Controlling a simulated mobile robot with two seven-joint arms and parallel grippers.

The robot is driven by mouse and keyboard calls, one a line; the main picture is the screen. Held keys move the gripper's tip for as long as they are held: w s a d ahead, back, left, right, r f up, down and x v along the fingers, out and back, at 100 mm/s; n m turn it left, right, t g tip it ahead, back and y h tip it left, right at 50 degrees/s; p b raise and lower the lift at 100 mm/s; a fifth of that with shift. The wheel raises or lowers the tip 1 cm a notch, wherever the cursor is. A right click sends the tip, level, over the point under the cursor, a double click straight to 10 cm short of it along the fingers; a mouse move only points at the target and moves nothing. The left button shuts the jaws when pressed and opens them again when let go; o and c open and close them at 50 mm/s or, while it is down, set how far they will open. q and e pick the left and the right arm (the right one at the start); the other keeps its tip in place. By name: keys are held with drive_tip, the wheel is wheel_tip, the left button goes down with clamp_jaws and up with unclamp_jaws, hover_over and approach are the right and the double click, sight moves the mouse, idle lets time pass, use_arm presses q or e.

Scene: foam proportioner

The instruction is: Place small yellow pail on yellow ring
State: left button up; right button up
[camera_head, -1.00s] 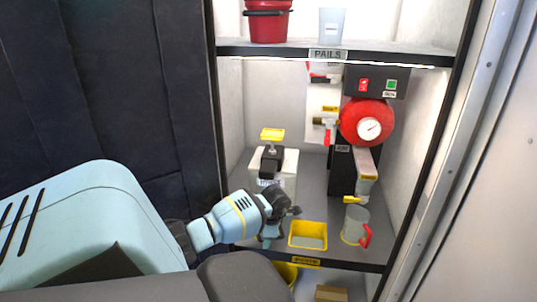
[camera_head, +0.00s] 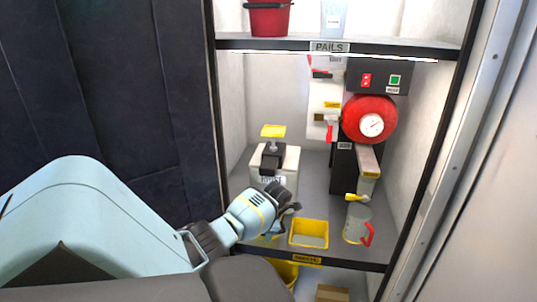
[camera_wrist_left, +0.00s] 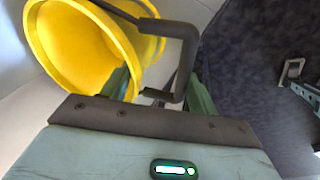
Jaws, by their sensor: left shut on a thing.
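In the left wrist view the small yellow pail (camera_wrist_left: 75,45) is large at upper left, tilted with its round mouth turned toward the camera. Its dark handle (camera_wrist_left: 182,35) runs between the fingers of my left gripper (camera_wrist_left: 160,88), which is shut on it. In the head view my left gripper (camera_head: 270,237) is by the shelf front, left of a yellow-rimmed tray, mostly hidden by its own wrist. A yellow curved thing (camera_head: 287,272) shows below the shelf edge; I cannot tell whether it is the held pail. I cannot clearly make out a yellow ring. My right gripper is not in view.
The shelf holds the yellow-rimmed tray (camera_head: 309,227), a grey jug with red handle (camera_head: 356,222), a white container (camera_head: 286,160) and a red gauge unit (camera_head: 368,118). A red pail (camera_head: 268,20) stands on the upper shelf. The shelf edge (camera_head: 340,264) is close.

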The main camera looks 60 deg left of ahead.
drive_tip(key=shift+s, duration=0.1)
use_arm(q)
drive_tip(key=shift+f, duration=0.15)
drive_tip(key=o, duration=0.6)
drive_tip(key=shift+f, duration=0.1)
drive_tip(key=o, duration=0.4)
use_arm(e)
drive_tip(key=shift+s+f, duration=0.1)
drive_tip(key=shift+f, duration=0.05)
use_arm(q)
drive_tip(key=shift+r, duration=0.6)
drive_tip(key=shift+p+v, duration=1.1)
drive_tip(key=shift+v, duration=4.55)
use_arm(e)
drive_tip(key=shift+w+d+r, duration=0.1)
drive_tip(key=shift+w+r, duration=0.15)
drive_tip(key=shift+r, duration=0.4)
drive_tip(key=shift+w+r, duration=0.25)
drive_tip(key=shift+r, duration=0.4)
